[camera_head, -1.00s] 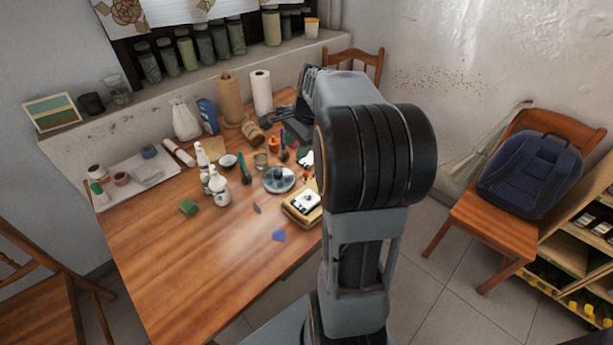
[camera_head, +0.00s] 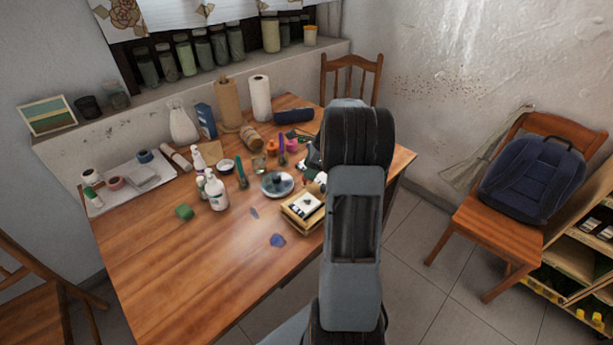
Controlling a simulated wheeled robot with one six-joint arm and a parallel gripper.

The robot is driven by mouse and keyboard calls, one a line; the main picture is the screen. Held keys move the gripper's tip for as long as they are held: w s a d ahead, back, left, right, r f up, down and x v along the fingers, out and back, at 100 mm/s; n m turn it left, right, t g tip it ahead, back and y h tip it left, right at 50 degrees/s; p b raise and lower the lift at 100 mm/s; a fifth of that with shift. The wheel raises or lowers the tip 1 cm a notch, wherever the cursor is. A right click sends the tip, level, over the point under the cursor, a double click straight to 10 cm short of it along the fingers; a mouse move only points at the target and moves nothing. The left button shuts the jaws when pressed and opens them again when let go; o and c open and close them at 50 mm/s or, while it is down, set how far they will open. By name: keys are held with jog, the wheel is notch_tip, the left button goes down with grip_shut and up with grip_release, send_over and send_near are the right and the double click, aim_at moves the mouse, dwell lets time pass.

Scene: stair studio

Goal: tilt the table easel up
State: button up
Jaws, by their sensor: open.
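I cannot make out a table easel for certain. A small pale wooden box-like piece (camera_head: 303,212) lies flat on the wooden table (camera_head: 180,270), with a white and black item (camera_head: 305,204) on top, just left of my arm. My arm (camera_head: 354,225) rises in front of the table's right part and hides what is behind it. My gripper is hidden behind the arm, so I cannot see its fingers or what is near them. A dark shape (camera_head: 313,156) shows at the arm's left edge; I cannot tell what it is.
Paper rolls (camera_head: 260,98) stand at the back. The table's front left is clear. A chair with a backpack (camera_head: 530,175) stands right.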

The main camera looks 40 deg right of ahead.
jog(key=shift+x, duration=1.75)
grip_shut()
